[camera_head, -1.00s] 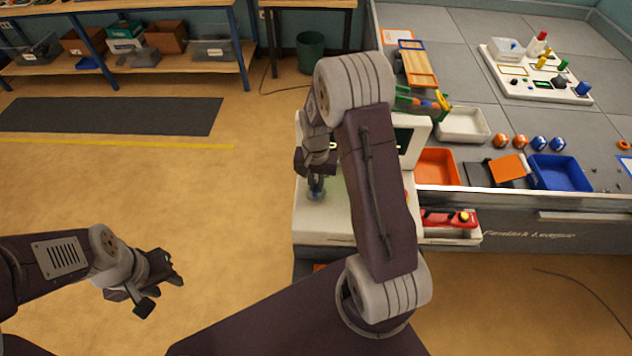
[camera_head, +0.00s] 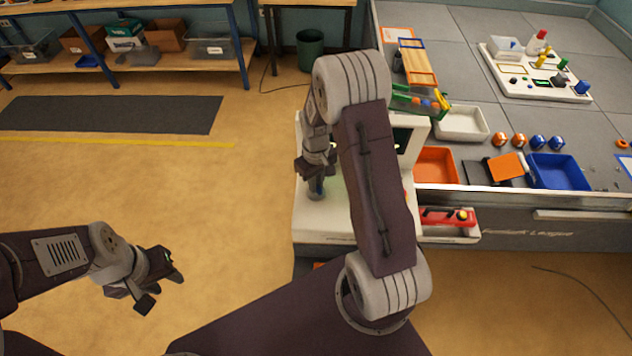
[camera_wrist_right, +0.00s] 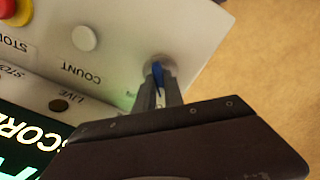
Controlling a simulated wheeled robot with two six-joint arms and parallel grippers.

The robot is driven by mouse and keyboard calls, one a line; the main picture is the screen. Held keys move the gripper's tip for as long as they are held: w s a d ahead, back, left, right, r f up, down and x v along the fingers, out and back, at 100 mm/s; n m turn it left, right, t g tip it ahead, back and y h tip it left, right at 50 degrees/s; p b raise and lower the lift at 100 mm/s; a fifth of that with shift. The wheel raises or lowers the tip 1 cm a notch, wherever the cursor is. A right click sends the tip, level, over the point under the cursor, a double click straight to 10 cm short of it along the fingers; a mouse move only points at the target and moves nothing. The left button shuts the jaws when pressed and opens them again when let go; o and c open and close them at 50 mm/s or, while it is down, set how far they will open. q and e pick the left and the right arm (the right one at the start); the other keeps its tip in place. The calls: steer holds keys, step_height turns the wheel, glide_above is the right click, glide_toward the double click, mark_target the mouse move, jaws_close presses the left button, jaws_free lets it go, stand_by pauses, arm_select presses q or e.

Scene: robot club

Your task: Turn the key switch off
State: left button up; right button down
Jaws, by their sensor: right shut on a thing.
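The key switch has a blue key (camera_wrist_right: 158,72), which stands up from the pale panel (camera_wrist_right: 190,35) in the right wrist view. My right gripper (camera_wrist_right: 158,90) is shut on the key, and its fingers hide part of it. In the head view, my right gripper (camera_head: 316,188) reaches down over the left part of the white console (camera_head: 315,222). The key's exact angle and the label beside it are hard to read. My left gripper (camera_head: 164,288) is open and empty above the floor, far from the console.
Beside the key are a white button (camera_wrist_right: 84,38) marked COUNT, a red and yellow stop button (camera_wrist_right: 15,10), a small dark indicator (camera_wrist_right: 59,105) and a lit score display (camera_wrist_right: 22,140). An orange tray (camera_head: 436,166) is right of the console. Floor on the left is clear.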

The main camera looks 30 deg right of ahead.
steer(key=shift+n, duration=0.6)
steer(key=c, duration=1.4)
jaws_free()
steer(key=shift+c, duration=0.2)
step_height(320, 180, up, 9)
steer(key=shift+r+b, duration=0.1)
steer(key=shift+b, duration=0.55)
